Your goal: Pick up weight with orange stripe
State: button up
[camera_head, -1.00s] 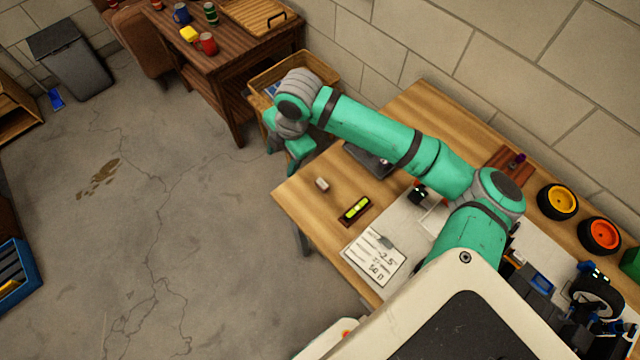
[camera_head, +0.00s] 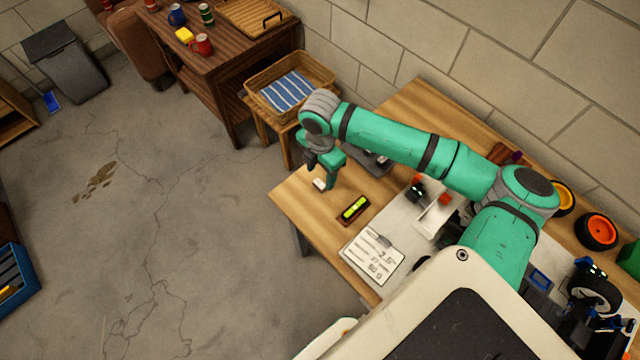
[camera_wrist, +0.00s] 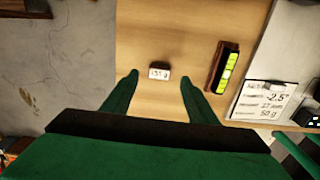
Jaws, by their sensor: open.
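A small block-shaped weight (camera_wrist: 159,73) with a white label facing the wrist camera sits on the wooden table near its left edge. I cannot make out an orange stripe on it, and the label text is too small to read surely. It also shows in the head view as a small pale block (camera_head: 319,184). My gripper (camera_wrist: 158,77) is open and points down, its two fingers on either side of the weight in the wrist view with gaps on both sides. In the head view my gripper (camera_head: 321,175) is above the weight; the height between them is hard to tell.
A yellow-green spirit level (camera_head: 353,209) lies right of the weight. A clipboard (camera_head: 373,257) with a written sheet lies nearer. A wicker basket (camera_head: 255,97) with a striped cloth stands behind the table corner. Bare wood surrounds the weight; the table edge is close at left.

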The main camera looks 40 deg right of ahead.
aim_at(319, 183)
jog(key=f, duration=0.4)
jog(key=shift+a+f, duration=0.1)
jog(key=shift+a, duration=0.1)
jog(key=c, duration=1.2)
jog(key=shift+c, duration=0.2)
jog(key=shift+w, duration=0.1)
